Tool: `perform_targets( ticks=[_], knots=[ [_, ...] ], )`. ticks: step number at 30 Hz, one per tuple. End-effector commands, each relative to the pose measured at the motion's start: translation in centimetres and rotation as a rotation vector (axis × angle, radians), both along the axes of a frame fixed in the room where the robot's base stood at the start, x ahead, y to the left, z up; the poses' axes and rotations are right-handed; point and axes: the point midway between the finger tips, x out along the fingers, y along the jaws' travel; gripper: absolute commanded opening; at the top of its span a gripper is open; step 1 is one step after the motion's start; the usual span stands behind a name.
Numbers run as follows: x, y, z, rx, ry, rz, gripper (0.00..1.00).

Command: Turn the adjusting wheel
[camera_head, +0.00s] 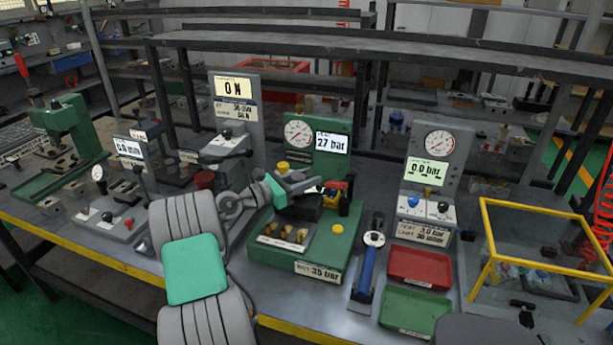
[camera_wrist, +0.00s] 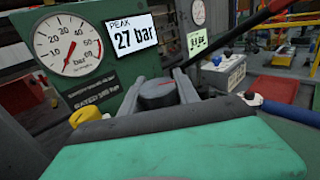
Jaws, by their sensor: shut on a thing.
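The adjusting wheel (camera_wrist: 157,95) is a dark round knob with a grey top, in the middle of the wrist view in front of the green test stand. My gripper (camera_wrist: 160,88) is shut on it, with a dark finger at each side. In the head view my gripper (camera_head: 318,188) reaches over the green stand (camera_head: 292,258) and hides most of the wheel. The stand's display (camera_head: 331,142) reads "PEAK 27 bar" in the wrist view. Its round gauge (camera_wrist: 68,44) has a needle, and a front label (camera_head: 317,271) reads 35 bar.
A yellow knob (camera_head: 283,167) and a red-and-black part (camera_head: 338,187) are close to my gripper. A blue-handled tool (camera_head: 366,268), a red tray (camera_head: 419,265) and a green tray (camera_head: 414,310) lie to the right. A yellow-framed clear box (camera_head: 486,265) stands farther right.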

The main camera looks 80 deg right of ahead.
Motion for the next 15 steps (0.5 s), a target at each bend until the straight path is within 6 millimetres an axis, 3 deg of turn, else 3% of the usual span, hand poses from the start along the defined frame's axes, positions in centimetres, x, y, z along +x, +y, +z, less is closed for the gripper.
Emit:
perform_targets(
  ticks=[14, 15],
  knots=[
    [-0.13, 0.05, -0.05, 0.001, 0.002, -0.021, 0.0],
    [-0.14, 0.04, -0.05, 0.001, 0.002, -0.02, 0.39]
  ],
)
